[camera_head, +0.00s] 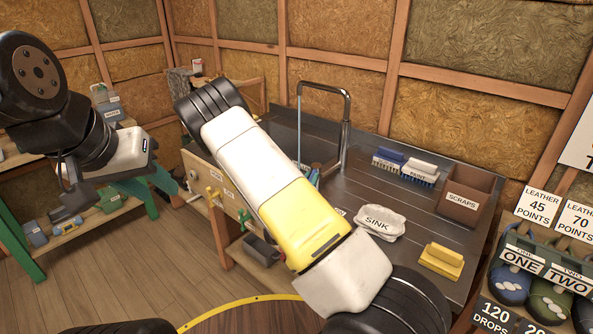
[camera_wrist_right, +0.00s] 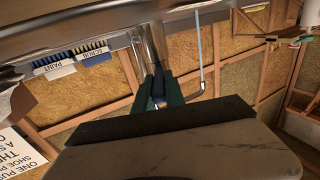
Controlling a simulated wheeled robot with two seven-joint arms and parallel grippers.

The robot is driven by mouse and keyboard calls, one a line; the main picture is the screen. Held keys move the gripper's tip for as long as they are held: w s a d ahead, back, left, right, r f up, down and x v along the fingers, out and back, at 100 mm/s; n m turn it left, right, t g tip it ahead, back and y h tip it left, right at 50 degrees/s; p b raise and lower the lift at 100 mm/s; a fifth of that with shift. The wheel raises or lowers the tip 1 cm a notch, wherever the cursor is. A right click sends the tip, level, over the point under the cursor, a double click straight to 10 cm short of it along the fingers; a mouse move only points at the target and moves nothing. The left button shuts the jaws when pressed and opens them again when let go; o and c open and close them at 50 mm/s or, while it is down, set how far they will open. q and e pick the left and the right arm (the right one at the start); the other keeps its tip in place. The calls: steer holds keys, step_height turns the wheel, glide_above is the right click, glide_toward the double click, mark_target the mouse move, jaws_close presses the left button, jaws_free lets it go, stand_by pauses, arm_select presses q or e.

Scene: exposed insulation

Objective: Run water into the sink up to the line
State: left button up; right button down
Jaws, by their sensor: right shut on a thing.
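The chrome faucet (camera_head: 347,120) arches over the back of the dark metal counter; it also shows in the right wrist view (camera_wrist_right: 138,50). A thin pale-blue stream of water (camera_head: 299,130) runs from its spout, also visible in the wrist view (camera_wrist_right: 199,45). The sink basin, its water level and the line are hidden behind my right arm. My right gripper (camera_wrist_right: 164,92), with green fingers, is shut on a dark part at the faucet, seemingly its handle. My left gripper (camera_head: 72,180) is at the far left, away from the counter; its jaws are unclear.
A white cloth-like piece labelled SINK (camera_head: 380,221), a yellow block (camera_head: 441,261), two brushes (camera_head: 405,168) and a SCRAPS box (camera_head: 468,195) are on the counter. Open wooden floor (camera_head: 170,260) lies at left.

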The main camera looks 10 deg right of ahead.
steer(key=shift+s+d+n+t+y, duration=0.2)
steer(key=shift+d+n+t+y, duration=0.2)
steer(key=shift+n+t+y, duration=0.5)
steer(key=shift+g+y, duration=0.3)
steer(key=c, duration=1.4)
jaws_free()
steer(key=shift+s, duration=0.1)
steer(key=v, duration=0.7)
steer(key=shift+s+a, duration=0.1)
steer(key=shift+s, duration=0.15)
